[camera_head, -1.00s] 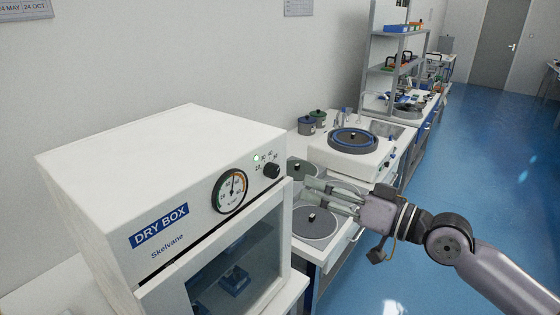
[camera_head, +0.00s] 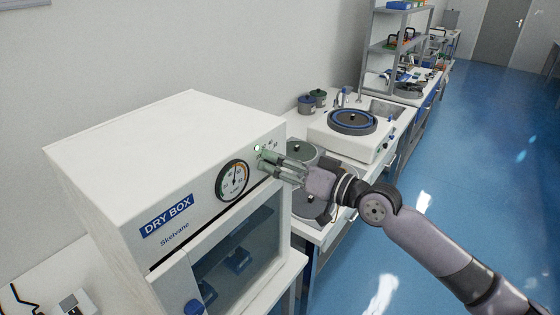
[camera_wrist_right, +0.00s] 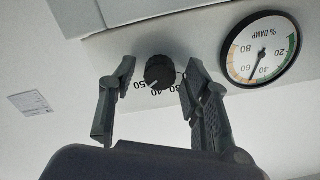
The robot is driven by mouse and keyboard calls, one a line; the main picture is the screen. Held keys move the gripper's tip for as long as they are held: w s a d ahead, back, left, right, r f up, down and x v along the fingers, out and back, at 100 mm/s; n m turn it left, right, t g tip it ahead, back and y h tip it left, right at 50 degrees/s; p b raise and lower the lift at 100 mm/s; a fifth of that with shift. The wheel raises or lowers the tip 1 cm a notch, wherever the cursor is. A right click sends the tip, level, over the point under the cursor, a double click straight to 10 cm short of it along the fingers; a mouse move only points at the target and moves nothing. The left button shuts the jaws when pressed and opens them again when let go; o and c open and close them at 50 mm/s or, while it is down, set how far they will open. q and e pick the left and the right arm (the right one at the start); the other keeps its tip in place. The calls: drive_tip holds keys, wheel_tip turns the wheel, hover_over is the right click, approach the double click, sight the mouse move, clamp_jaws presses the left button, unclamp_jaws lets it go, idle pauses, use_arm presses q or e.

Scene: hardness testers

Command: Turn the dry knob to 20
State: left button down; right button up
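The dry knob (camera_wrist_right: 159,72) is a black ridged knob on the white front of the dry box (camera_head: 215,105). In the right wrist view, which is upside down, its white mark points left and down, between the printed 40 and 50. My right gripper (camera_wrist_right: 155,85) is open, with one finger on each side of the knob and a gap to both. In the head view my right gripper (camera_head: 266,160) is at the upper right of the box front and hides the knob. My left gripper is not in view.
The box's glass door (camera_head: 235,250) is below. A polishing machine (camera_head: 350,135) stands on the bench to the right.

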clamp_jaws()
idle(0.3)
